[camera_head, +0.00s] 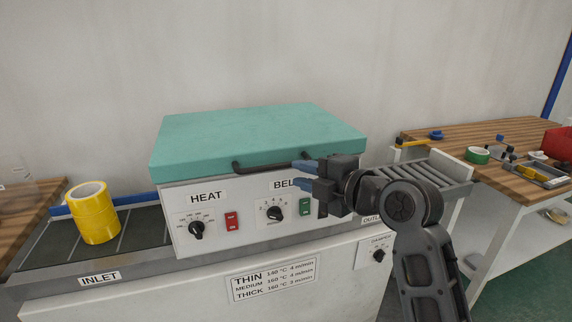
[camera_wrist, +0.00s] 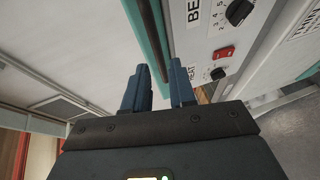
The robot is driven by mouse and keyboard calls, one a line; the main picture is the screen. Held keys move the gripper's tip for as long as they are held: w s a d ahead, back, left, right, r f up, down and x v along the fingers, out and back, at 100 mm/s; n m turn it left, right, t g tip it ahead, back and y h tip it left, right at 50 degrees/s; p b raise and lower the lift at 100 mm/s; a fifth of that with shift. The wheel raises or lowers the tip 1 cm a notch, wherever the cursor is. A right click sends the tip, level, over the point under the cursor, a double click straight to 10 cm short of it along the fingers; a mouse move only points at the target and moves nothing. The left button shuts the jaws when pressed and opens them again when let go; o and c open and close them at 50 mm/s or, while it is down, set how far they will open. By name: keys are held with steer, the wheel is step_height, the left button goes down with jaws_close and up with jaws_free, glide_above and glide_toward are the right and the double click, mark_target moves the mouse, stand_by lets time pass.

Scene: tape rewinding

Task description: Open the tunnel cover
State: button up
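The tunnel cover (camera_head: 258,134) is a teal lid lying shut on the white tunnel machine, with a black bar handle (camera_head: 262,168) along its front edge. My gripper (camera_head: 293,175) is at the right end of the handle, its blue fingers pointing left, one above the other. The fingers are apart and hold nothing visible. In the wrist view, my gripper (camera_wrist: 157,72) shows two separated fingers, with the teal cover edge (camera_wrist: 158,38) and a dark bar running toward the gap between them. Whether the handle lies fully between the fingers or is touched is unclear.
The front panel has a HEAT knob (camera_head: 196,229), a red switch (camera_head: 232,220), a BELT knob (camera_head: 275,212) and a green switch (camera_head: 305,206) just below my gripper. Yellow tape rolls (camera_head: 93,213) stand on the inlet belt. The outlet rollers (camera_head: 430,172) lead to a wooden table (camera_head: 470,137).

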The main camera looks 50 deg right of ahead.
mark_target(283, 166)
steer(key=shift+w+d+r, duration=0.1)
steer(key=shift+w+d, duration=0.2)
steer(key=shift+w, duration=0.25)
steer(key=p+x, duration=0.1)
steer(key=x, duration=0.5)
steer(key=shift+w, duration=0.35)
jaws_close()
